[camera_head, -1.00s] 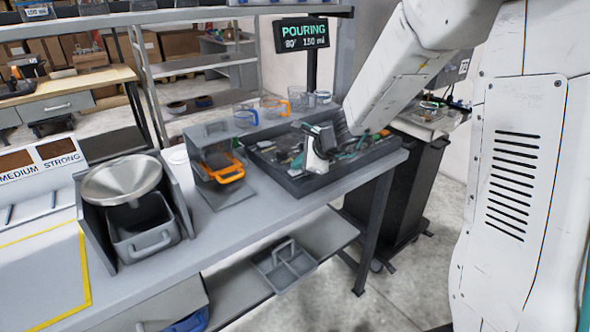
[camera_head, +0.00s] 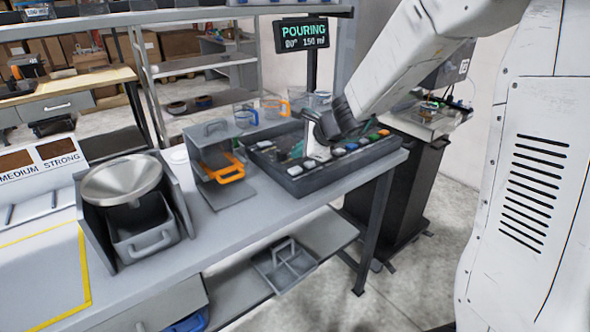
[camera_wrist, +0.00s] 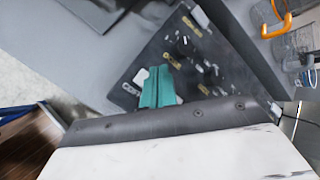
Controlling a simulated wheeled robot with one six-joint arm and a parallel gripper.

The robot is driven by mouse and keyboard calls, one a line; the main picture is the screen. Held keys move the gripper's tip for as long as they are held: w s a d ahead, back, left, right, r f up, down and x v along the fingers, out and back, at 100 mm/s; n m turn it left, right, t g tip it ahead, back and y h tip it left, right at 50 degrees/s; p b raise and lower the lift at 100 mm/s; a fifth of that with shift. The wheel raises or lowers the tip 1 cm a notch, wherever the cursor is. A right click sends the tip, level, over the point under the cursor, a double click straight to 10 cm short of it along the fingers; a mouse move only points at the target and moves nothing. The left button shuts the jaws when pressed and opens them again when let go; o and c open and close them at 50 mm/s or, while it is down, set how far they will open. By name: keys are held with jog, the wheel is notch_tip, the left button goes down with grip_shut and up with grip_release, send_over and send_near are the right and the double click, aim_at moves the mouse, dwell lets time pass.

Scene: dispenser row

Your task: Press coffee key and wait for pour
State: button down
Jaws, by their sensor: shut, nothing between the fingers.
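The small display (camera_head: 302,35) on a post at the back reads POURING, with a temperature and 150 ml below. A dark key panel (camera_head: 300,188) lies on the bench, with several grey, green and orange keys along its front edge. I cannot tell which key is the coffee key. The gripper's dark wrist and pale body are over the panel in the head view. In the wrist view my gripper (camera_wrist: 159,75) shows teal fingers together, with nothing between them, over the panel's dark face. Whether the fingertips touch a key is hidden.
A grey stand (camera_head: 206,150) with an orange-handled cup (camera_head: 229,173) is left of the panel. A steel funnel dispenser (camera_head: 122,180) stands further left. Clear measuring cups (camera_head: 275,107) are behind the panel. A dark cart (camera_head: 400,190) stands to the right.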

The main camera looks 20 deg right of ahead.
jog(key=shift+r, duration=1.5)
jog(key=s+a+n+g, duration=0.25)
jog(key=s+n, duration=0.35)
jog(key=s, duration=0.3)
jog(key=s+a+n+g, duration=0.1)
jog(key=s+n+g, duration=0.3)
jog(key=s+n, duration=0.4)
jog(key=s+d+r+n+h, duration=0.2)
jog(key=s+d+n, duration=0.1)
jog(key=s, duration=0.7)
jog(key=s+d+r+n+h, duration=0.2)
jog(key=s+d+r+n, duration=0.1)
jog(key=s, duration=0.7)
jog(key=shift+n+h, duration=0.3)
jog(key=shift+n, duration=0.2)
